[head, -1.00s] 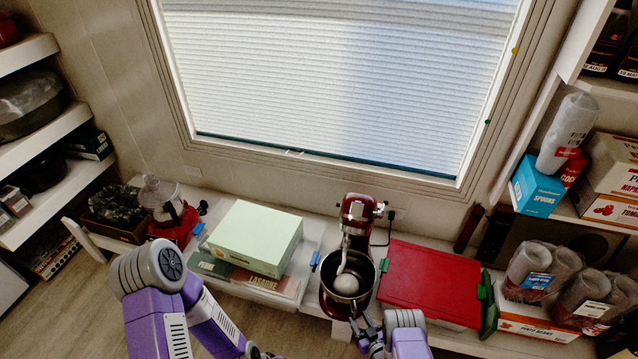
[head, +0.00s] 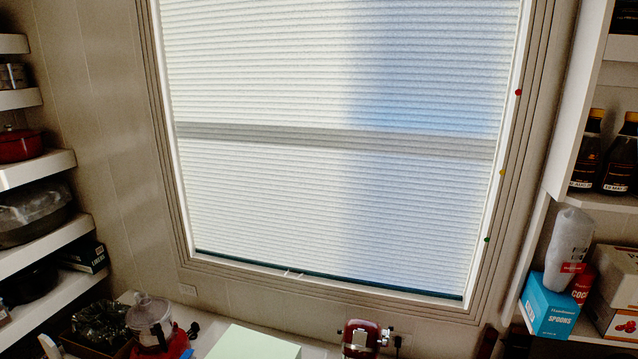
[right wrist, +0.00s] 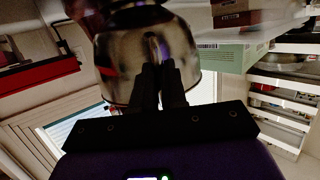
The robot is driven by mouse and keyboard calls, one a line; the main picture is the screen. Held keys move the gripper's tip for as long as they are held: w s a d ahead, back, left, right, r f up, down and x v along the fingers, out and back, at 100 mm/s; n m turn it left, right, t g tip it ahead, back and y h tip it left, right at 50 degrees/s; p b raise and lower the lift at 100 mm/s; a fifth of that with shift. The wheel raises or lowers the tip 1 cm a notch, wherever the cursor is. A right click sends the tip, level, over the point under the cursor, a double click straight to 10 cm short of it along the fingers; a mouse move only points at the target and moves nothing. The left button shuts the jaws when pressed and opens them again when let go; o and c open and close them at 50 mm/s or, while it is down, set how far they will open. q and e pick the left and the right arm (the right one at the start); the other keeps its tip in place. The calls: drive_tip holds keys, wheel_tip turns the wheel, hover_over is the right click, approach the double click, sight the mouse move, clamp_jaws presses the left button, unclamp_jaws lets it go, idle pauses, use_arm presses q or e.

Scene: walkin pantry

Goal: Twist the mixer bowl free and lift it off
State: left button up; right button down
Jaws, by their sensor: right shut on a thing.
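The steel mixer bowl (right wrist: 190,60) fills the upper middle of the right wrist view, which shows the scene upside down. My right gripper (right wrist: 160,70) is shut on the bowl's handle (right wrist: 151,44), with both dark fingers against the bowl's side. In the head view only the top of the dark red mixer (head: 362,337) shows at the bottom edge. The bowl and both grippers are out of that view. I cannot tell whether the bowl is still locked to the mixer. My left gripper does not show in any current view.
The pale green box (head: 254,343) stands left of the mixer and also shows in the right wrist view (right wrist: 226,57). A food processor (head: 150,318) stands at left, and shelves line both sides.

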idle(0.4)
drive_tip(key=shift+w+r, duration=0.2)
drive_tip(key=shift+r, duration=0.1)
drive_tip(key=shift+r+p, duration=1)
drive_tip(key=shift+r, duration=0.2)
